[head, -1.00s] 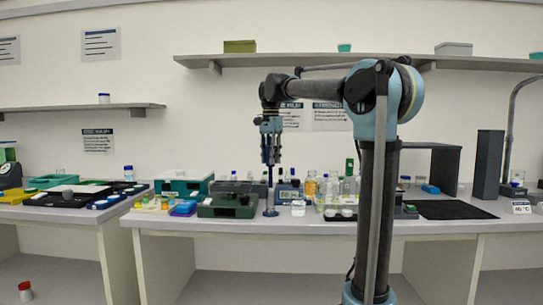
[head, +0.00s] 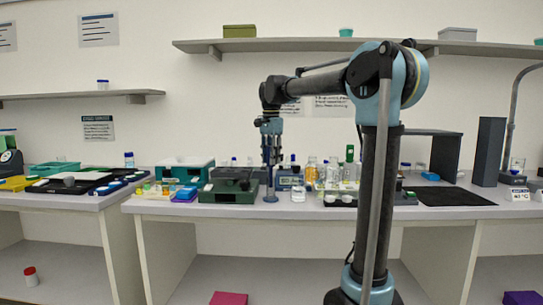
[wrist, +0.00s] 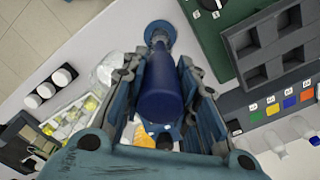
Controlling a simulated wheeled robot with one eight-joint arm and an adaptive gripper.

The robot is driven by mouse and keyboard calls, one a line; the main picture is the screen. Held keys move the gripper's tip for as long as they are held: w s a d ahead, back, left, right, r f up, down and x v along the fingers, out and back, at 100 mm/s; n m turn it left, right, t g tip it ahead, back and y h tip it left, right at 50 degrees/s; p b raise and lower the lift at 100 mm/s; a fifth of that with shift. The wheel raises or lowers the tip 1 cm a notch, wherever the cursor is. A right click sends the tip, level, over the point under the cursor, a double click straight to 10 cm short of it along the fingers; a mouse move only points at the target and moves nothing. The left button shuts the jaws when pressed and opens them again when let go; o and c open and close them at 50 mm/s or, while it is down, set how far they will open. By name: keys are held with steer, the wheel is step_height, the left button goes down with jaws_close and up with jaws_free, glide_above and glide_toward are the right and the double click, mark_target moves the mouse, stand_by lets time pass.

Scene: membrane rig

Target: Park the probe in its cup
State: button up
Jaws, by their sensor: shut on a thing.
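My gripper (head: 271,162) points down above the bench and is shut on the probe. In the wrist view the probe (wrist: 163,88) is a dark blue cylinder between the two fingers (wrist: 160,110). Just beyond it is a blue round foot (wrist: 158,33), seemingly that of the cup. In the head view a slim blue upright with a round base (head: 270,198), likely the cup, stands on the bench directly under the gripper. Whether the probe's lower end is inside the cup is hidden.
A dark green case (head: 228,190) is close on the left of the upright, and a block with coloured labels (wrist: 275,108) is near it. A small clear jar (head: 299,195) and several bottles (head: 325,175) stand to the right. The front bench edge is close.

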mark_target(271, 167)
steer(key=shift+f, duration=2.15)
steer(key=o, duration=1)
steer(key=shift+r, duration=0.1)
step_height(271, 167, up, 12)
steer(key=shift+f, duration=0.15)
